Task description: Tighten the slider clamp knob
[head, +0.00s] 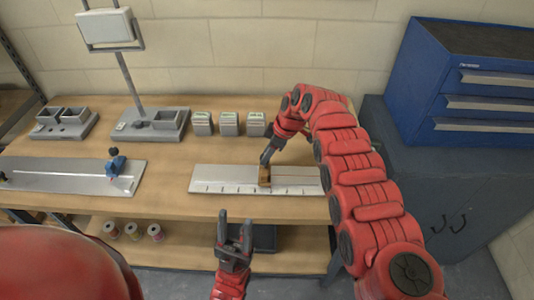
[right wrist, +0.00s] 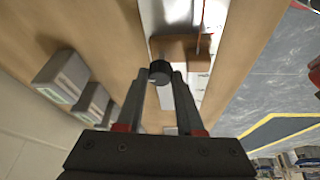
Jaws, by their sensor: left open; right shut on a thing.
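A brown slider clamp block (head: 264,181) sits on a pale rail with tick marks (head: 215,178) on the workbench. In the right wrist view the block (right wrist: 185,52) shows beyond a round black knob (right wrist: 160,70). My right gripper (head: 267,158) reaches down to the block from above; in its wrist view the fingers (right wrist: 160,80) are shut on the knob. In the head view the knob is hidden by the gripper. My left gripper (head: 236,226) is open and empty, in front of the bench's front edge and apart from the rail.
A second metal rail (head: 60,174) with a blue clamp (head: 118,167) lies at the left. Several small grey tubs (head: 203,124) stand behind the pale rail, beside a grey stand (head: 152,124). Spools (head: 132,231) lie on the lower shelf. A blue drawer cabinet (head: 460,80) stands at the right.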

